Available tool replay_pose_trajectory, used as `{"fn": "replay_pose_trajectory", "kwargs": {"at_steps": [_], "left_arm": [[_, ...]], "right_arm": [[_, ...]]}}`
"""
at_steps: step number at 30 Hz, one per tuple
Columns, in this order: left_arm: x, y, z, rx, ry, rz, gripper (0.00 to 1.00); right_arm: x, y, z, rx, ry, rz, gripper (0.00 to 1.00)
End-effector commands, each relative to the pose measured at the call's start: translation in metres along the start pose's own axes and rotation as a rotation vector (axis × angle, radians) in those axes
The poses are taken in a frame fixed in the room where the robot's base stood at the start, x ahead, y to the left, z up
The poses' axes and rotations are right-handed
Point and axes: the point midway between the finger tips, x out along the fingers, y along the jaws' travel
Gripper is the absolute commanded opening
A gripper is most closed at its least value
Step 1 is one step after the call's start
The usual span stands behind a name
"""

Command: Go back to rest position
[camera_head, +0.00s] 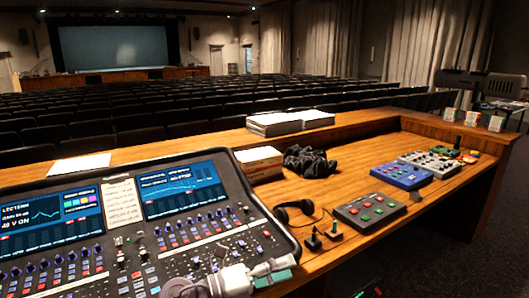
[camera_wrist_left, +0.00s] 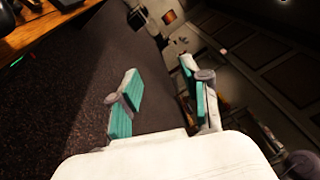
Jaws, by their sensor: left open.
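My left gripper (camera_head: 278,270) is low in the head view, in front of the lower right corner of the mixing console (camera_head: 262,212). One teal finger pad shows there. In the left wrist view the same gripper (camera_wrist_left: 160,84) has its two teal-padded fingers apart, with nothing between them. Past the fingers are dark carpet and a wall. My right gripper is in neither view.
The wooden desk (camera_head: 345,165) carries headphones (camera_head: 296,209), a grey button box (camera_head: 369,212), a blue box (camera_head: 401,176), a black cable bundle (camera_head: 309,160) and paper stacks (camera_head: 290,122). Dark carpet (camera_head: 490,240) is open at the right. Seat rows (camera_head: 130,120) stand behind the desk.

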Motion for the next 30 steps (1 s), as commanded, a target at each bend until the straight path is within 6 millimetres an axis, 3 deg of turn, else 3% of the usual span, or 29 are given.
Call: {"fn": "replay_pose_trajectory", "kwargs": {"at_steps": [2, 5, 8, 10, 15, 18, 23, 30], "left_arm": [[-0.011, -0.017, 0.009, -0.221, -0.236, -0.133, 0.47], [-0.050, -0.011, 0.032, -0.517, -0.558, -0.224, 0.47], [-0.107, 0.026, 0.036, -0.832, -0.878, -0.229, 0.47], [-0.148, 0.059, 0.023, -1.035, -1.073, -0.190, 0.47], [-0.230, 0.124, -0.048, -1.438, -1.434, -0.012, 0.47], [-0.261, 0.142, -0.092, -1.599, -1.564, 0.100, 0.47], [-0.293, 0.153, -0.149, -1.770, -1.692, 0.252, 0.47], [-0.324, 0.150, -0.216, -1.945, -1.810, 0.448, 0.47]], "right_arm": [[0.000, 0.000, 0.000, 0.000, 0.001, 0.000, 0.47], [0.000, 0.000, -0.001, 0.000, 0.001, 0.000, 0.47], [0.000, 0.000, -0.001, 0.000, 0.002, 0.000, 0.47], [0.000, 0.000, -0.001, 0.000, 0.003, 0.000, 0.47], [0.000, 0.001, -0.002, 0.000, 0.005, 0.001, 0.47], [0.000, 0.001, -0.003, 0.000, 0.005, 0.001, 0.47], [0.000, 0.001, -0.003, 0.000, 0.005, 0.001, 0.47], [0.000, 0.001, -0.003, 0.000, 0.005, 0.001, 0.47]]}}
